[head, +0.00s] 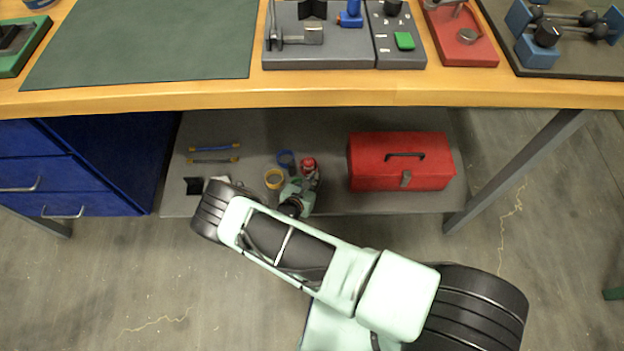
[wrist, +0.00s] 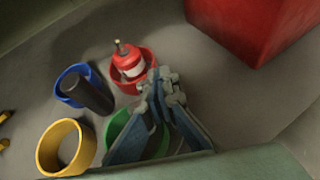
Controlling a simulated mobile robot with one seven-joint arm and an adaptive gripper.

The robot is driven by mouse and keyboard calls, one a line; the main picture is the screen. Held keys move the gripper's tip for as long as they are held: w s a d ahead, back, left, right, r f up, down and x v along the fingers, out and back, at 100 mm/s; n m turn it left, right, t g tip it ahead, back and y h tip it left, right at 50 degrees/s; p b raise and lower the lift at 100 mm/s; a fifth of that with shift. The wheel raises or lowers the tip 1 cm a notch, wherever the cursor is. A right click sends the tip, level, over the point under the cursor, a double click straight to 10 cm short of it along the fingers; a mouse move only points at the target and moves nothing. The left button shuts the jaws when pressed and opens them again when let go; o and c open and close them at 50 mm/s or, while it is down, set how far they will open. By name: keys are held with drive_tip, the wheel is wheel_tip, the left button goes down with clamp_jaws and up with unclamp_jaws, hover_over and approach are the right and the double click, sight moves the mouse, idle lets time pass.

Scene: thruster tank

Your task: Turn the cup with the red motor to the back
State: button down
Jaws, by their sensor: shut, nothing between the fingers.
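In the wrist view, the red motor (wrist: 127,60), with a white band and a thin shaft, stands in a red cup (wrist: 146,84). The red cup also shows in the head view (head: 308,162) on the low shelf (head: 225,130). My gripper (wrist: 160,80) is shut and empty. Its fingertips appear at the near right side of the red cup; I cannot tell if they touch it. A green cup (wrist: 115,128) lies partly hidden behind my fingers. A blue cup (wrist: 64,74) holds a dark cylinder (wrist: 90,92). A yellow cup (wrist: 44,150) looks empty.
A red toolbox (head: 375,165) stands on the shelf right of the cups. Blue drawers (head: 80,165) are at the left. The workbench (head: 200,97) overhangs the shelf. Blue and dark bars with yellow ends lie at the shelf's back left. Bare shelf lies between cups and toolbox.

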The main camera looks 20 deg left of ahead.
drive_tip(key=shift+w, duration=1.35)
idle(0.3)
